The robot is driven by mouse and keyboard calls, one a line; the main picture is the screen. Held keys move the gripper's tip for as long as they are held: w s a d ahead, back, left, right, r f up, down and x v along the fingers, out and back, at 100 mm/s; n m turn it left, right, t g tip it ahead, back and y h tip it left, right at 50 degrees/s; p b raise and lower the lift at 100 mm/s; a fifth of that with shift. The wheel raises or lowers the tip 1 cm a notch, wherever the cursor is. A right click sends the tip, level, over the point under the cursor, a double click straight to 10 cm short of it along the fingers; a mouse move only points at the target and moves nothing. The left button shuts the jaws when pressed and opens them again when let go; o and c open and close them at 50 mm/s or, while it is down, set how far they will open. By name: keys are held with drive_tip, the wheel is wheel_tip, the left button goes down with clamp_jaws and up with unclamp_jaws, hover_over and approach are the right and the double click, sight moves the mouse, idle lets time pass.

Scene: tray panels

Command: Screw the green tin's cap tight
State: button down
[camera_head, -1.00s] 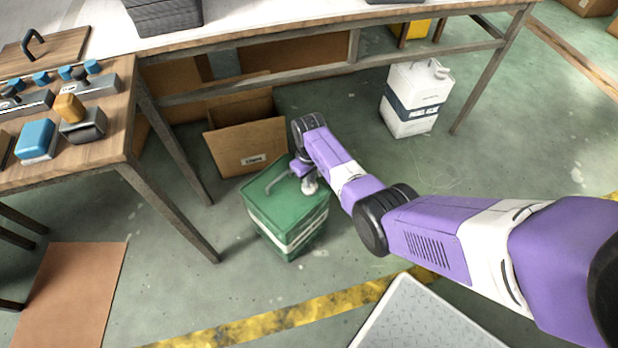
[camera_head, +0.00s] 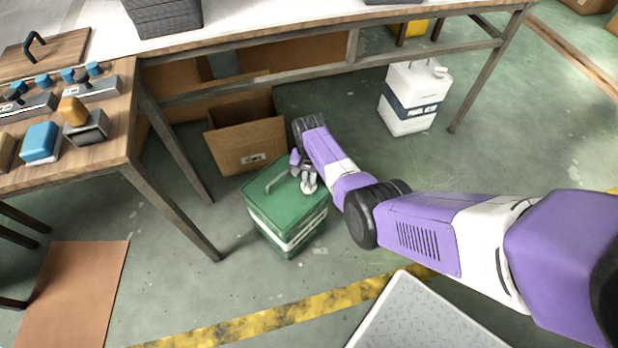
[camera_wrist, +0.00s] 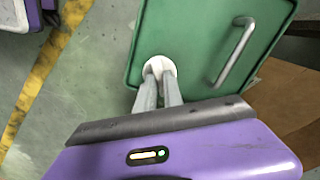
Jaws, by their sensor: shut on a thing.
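The green tin (camera_head: 287,220) stands upright on the floor with a white band around it and a grey handle (camera_wrist: 234,55) on its top. Its white cap (camera_wrist: 159,66) sits near one edge of the top, beside the handle. My gripper (camera_wrist: 160,78) reaches down to the cap with its two grey fingers close together, shut on it. The fingers hide part of the cap. In the head view my gripper (camera_head: 309,184) covers most of the cap, and I cannot tell how tightly the cap is seated.
An open cardboard box (camera_head: 247,143) stands right behind the tin. A white canister (camera_head: 413,100) stands under the bench. Floor in front of the tin is clear.

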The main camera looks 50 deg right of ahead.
drive_tip(key=m, duration=0.6)
idle(0.6)
drive_tip(key=c, duration=1.5)
unclamp_jaws()
drive_tip(key=shift+s, duration=0.1)
drive_tip(key=shift+o, duration=0.2)
drive_tip(key=shift+r+p, duration=1.85)
drive_tip(key=shift+r, duration=2.05)
